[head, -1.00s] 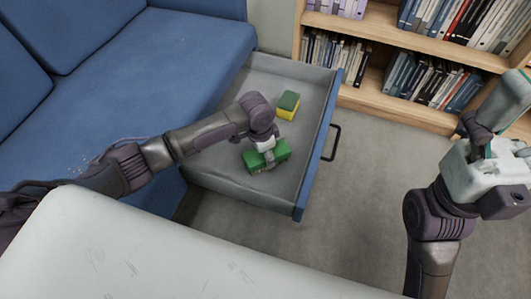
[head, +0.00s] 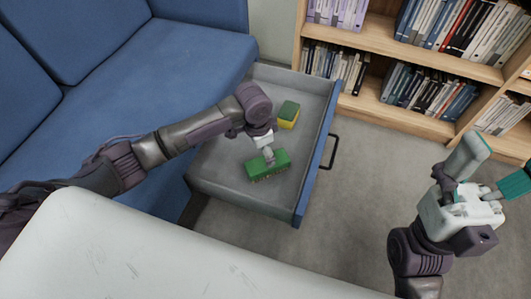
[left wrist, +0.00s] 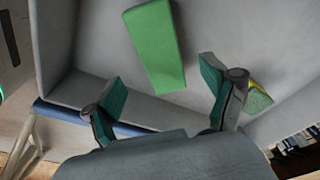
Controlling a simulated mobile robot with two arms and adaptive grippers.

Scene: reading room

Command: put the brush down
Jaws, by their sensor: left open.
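The green brush (head: 270,168) lies on the floor of the open drawer (head: 225,168), bristles facing down. It also shows in the left wrist view (left wrist: 157,50), beyond the fingertips and apart from them. My left gripper (head: 268,156) is just above the brush. Its two fingers stand wide apart with nothing between them in the left wrist view (left wrist: 163,95). My right gripper (head: 490,172) is at the right, over the floor, with its fingers apart and empty.
A green and yellow sponge (head: 288,115) lies farther back in the drawer. The drawer front has a dark handle (head: 333,150). A blue sofa (head: 170,65) is at the left, a wooden bookshelf (head: 385,45) at the back. Grey floor (head: 365,190) is clear right of the drawer.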

